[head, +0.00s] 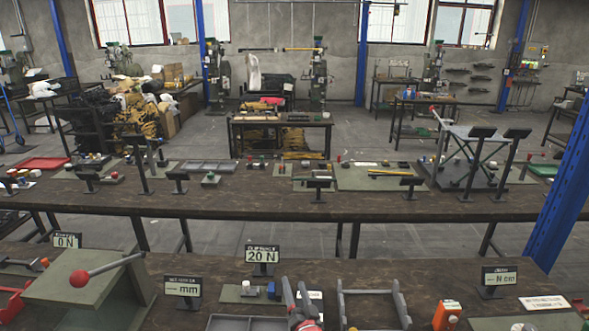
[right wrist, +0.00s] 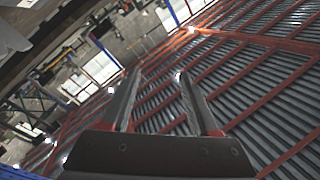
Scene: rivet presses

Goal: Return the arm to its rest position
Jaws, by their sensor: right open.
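My right gripper (head: 295,285) shows at the bottom middle of the head view, its two grey fingers pointing up over the near bench (head: 228,262). In the right wrist view the two dark fingers (right wrist: 158,74) stand apart with nothing between them. That camera looks up at the ribbed roof and its red beams (right wrist: 225,85). My left gripper is not in the head view.
Label stands such as "20 N" (head: 262,255) and a grey frame (head: 370,292) are near the gripper. A second bench (head: 240,204) and a blue post (head: 562,205) lie beyond.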

